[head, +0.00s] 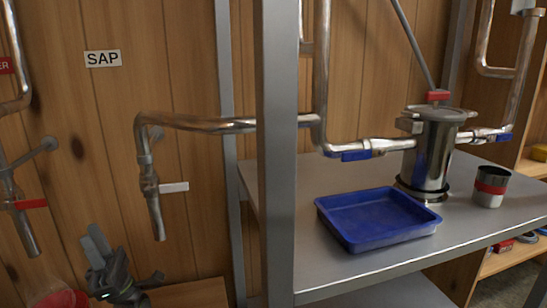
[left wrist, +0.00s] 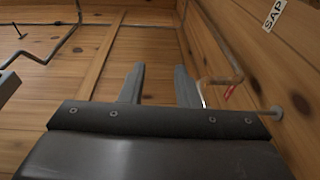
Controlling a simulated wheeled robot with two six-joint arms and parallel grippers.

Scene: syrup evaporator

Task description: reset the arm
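My left gripper (head: 97,246) shows at the lower left of the head view, pointing up in front of the wood wall. In the left wrist view its two grey fingers (left wrist: 158,82) stand apart with nothing between them, so it is open and empty. Most of my left arm is out of the frame below. My right gripper is in neither view.
Metal pipes (head: 200,124) run along the wall near a SAP label (head: 103,58). A grey post (head: 277,150) stands right of my left gripper. The metal table (head: 330,268) holds a blue tray (head: 376,217), a steel pot (head: 433,150) and a cup (head: 490,187).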

